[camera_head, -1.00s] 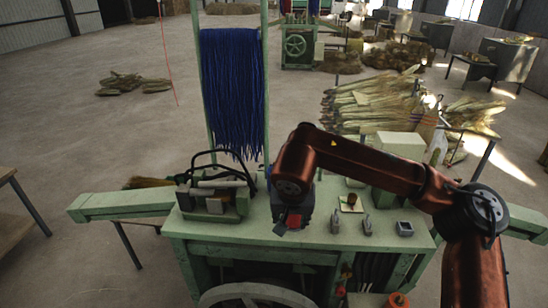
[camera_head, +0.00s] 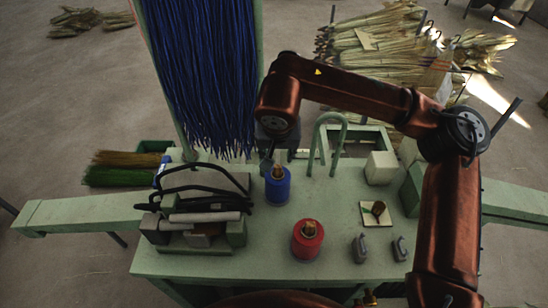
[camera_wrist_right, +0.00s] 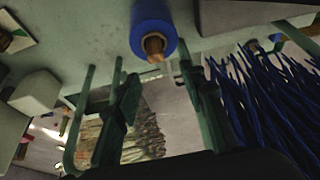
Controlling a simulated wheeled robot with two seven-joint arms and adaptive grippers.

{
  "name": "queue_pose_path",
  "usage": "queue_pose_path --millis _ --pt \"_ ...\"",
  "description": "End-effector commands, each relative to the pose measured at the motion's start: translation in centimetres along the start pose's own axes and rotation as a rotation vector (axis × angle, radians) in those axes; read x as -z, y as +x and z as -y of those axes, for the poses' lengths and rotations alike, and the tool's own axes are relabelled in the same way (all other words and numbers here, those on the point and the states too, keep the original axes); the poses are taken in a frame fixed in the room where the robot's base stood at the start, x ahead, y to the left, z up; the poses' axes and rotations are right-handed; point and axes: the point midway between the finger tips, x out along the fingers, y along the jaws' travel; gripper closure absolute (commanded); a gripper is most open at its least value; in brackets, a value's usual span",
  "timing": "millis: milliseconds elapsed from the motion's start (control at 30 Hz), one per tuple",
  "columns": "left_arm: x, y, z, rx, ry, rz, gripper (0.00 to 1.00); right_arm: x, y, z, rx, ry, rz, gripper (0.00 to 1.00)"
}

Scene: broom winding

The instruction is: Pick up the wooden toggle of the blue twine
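The blue twine is a spool (camera_head: 278,188) standing on the green bench, with the wooden toggle (camera_head: 277,171) at its top. In the right wrist view the blue spool (camera_wrist_right: 151,22) is at the top centre, and the toggle (camera_wrist_right: 154,46) points toward the camera. My right gripper (camera_head: 279,154) is just behind the blue spool in the head view, its fingers partly hidden. In the wrist view my right gripper (camera_wrist_right: 158,80) is open, its fingers apart with nothing between them. The toggle lies beyond the gap between the fingertips. My left gripper is not in view.
A red twine spool (camera_head: 308,240) stands in front and to the right. Blue strands (camera_head: 205,75) hang behind the bench. A clamp unit with black hoops (camera_head: 200,205) is to the left. A green hooped bar (camera_head: 331,135) and a pale block (camera_head: 380,168) are to the right.

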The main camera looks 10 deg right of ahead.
Motion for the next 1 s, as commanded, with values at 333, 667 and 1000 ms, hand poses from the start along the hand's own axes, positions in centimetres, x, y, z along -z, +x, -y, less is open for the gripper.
queue_pose_path --millis 333,667,1000 --pt "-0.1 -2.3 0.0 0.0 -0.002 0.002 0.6 0.8 4.7 0.3 -0.002 -0.004 0.014 0.62" --pt "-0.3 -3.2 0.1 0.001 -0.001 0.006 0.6 1.0 8.4 0.3 -0.002 -0.001 0.016 0.62" --pt "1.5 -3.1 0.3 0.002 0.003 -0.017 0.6 1.1 8.4 0.3 -0.003 -0.001 0.017 0.74"
